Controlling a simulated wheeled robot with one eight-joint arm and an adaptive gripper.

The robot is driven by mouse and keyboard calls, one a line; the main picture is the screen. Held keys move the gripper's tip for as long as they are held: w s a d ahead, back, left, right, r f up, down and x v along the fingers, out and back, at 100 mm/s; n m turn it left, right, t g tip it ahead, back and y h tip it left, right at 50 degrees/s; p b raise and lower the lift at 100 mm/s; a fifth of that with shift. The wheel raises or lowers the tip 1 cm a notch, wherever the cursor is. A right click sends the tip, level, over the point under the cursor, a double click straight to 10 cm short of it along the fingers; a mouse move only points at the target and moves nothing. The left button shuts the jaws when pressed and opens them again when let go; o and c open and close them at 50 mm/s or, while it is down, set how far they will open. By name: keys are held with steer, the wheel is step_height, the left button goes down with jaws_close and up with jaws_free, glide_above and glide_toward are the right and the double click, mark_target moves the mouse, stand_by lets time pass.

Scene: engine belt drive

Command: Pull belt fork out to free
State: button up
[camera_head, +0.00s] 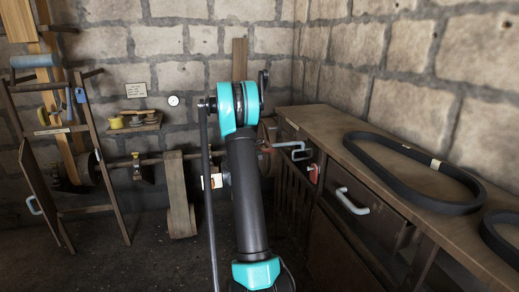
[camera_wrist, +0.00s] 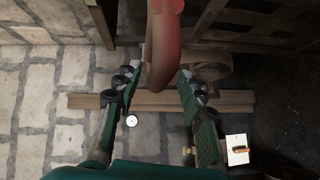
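A smooth red curved part (camera_wrist: 163,45), which may be the handle of the belt fork, hangs from the top of the wrist view. My gripper (camera_wrist: 160,78) has its two green fingers either side of the red part's lower end. Narrow gaps seem to show on both sides, so the fingers look apart and not closed on it. The rest of the fork is outside the wrist view or hidden. In the head view my arm covers the gripper, and a small red piece (camera_head: 313,173) shows at the bench's left end.
A wooden bench (camera_head: 330,119) with drawers stands along the right wall, a black belt (camera_head: 390,182) lying on it. A wooden frame (camera_head: 104,165) and a shaft (camera_head: 150,161) stand left. A wooden plank (camera_wrist: 225,102) and a brick wall (camera_wrist: 40,80) lie behind the fingers. Open floor shows at lower left.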

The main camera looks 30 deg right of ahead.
steer(key=v, duration=1.2)
steer(key=shift+s, duration=0.15)
stand_by(0.3)
steer(key=s+a+f+m+g+y, duration=0.1)
steer(key=s+a+f+y, duration=0.2)
steer(key=s+a, duration=0.7)
steer(key=s+a+f+m+g+y, duration=0.2)
steer(key=s+a+f+y, duration=0.2)
steer(key=s+a, duration=0.5)
steer(key=s+a+f+m+g+y, duration=0.1)
steer(key=s+a+f+y, duration=0.3)
steer(key=s, duration=1.3)
steer(key=a+y, duration=0.3)
steer(key=a, duration=0.3)
steer(key=shift+a+m, duration=0.3)
steer(key=shift+m, duration=0.1)
steer(key=shift+s+a, duration=0.1)
steer(key=shift+c, duration=0.7)
